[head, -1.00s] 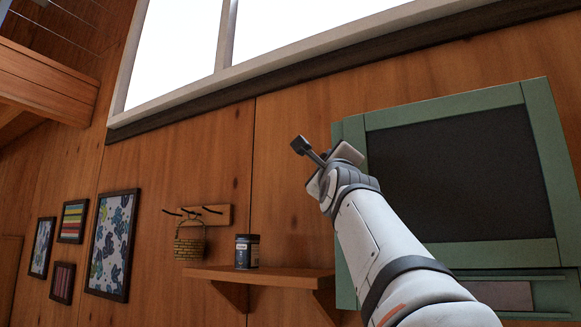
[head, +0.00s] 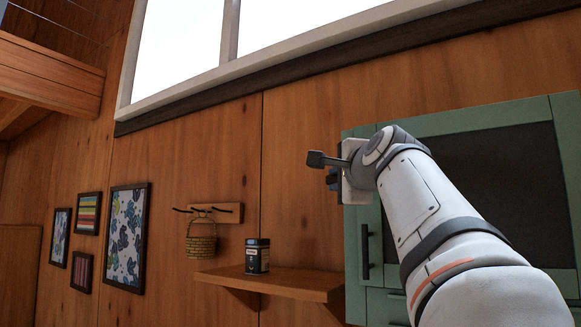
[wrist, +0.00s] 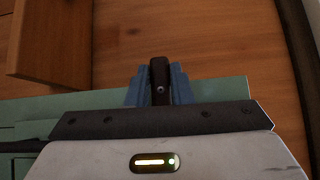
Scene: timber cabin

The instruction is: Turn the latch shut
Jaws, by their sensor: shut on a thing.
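In the head view my gripper (head: 333,180) is at the upper left edge of the green cabinet (head: 470,122). My wrist and forearm cover part of the cabinet there, and the latch cannot be made out. The cabinet has a dark front panel and a black bar handle (head: 365,250).
A wooden shelf (head: 270,282) with a dark tin (head: 257,256) is below left of my gripper. A basket (head: 201,241) hangs on a hook rack (head: 215,212). Framed pictures hang further left. A window (head: 175,50) is above.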

